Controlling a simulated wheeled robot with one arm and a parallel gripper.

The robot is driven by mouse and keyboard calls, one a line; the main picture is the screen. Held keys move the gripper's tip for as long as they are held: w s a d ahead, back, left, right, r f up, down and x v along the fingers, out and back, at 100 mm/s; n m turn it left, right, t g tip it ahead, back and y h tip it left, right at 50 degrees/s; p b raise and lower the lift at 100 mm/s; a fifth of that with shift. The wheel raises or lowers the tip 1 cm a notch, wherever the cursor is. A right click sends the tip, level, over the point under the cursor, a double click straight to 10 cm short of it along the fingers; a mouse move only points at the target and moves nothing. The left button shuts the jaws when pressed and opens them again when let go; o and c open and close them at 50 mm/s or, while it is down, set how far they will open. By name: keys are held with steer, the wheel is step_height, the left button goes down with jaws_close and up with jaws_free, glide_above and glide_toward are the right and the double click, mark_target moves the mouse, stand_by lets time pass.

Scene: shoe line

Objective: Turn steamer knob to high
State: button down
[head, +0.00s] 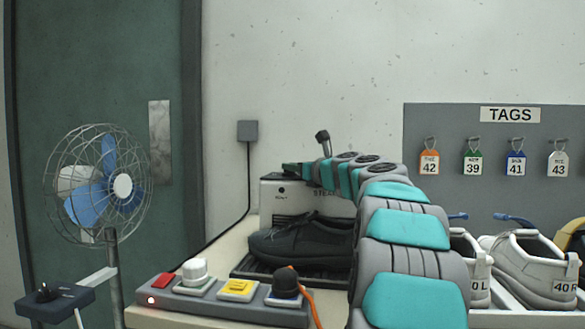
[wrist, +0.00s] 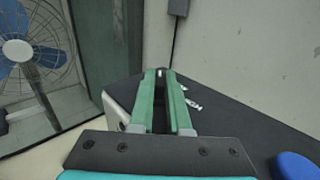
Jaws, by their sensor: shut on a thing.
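The steamer (head: 285,205) is a white box with a dark top, behind the black shoe; my arm covers part of its lettering. In the wrist view its dark top (wrist: 235,125) shows, with small white marks (wrist: 192,102) right of my fingers. My gripper (head: 296,170) reaches over the steamer's top from the right. In the wrist view the green fingers of my gripper (wrist: 161,78) are close together, shut on a small dark knob (wrist: 161,72) with a pale mark at their tips. The fingers hide most of the knob, so I cannot tell its setting.
A black shoe (head: 300,240) sits in front of the steamer. A control panel (head: 225,306) with several buttons and knobs is at the front. A caged blue fan (head: 100,185) stands left. White shoes (head: 525,268) and a tag board (head: 450,190) are right.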

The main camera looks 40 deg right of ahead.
steer(key=shift+a+r+m+h+p, duration=0.2)
steer(key=shift+m+h+p, duration=0.1)
steer(key=shift+h+p, duration=0.25)
steer(key=shift+a+m+h+p, duration=0.1)
steer(key=shift+m+h+p, duration=0.3)
steer(key=shift+h+p, duration=0.15)
steer(key=shift+w+f+m+g+h, duration=0.15)
steer(key=shift+m+g+h, duration=0.3)
steer(key=shift+h, duration=0.25)
steer(key=shift+a+m+g+h, duration=0.1)
steer(key=shift+m+g+h, duration=0.65)
steer(key=shift+m+h, duration=0.9)
steer(key=shift+g+h, duration=0.4)
steer(key=shift+h, duration=0.55)
steer(key=c, duration=0.9)
jaws_free()
steer(key=shift+b+v, duration=0.4)
steer(key=shift+v, duration=3.5)
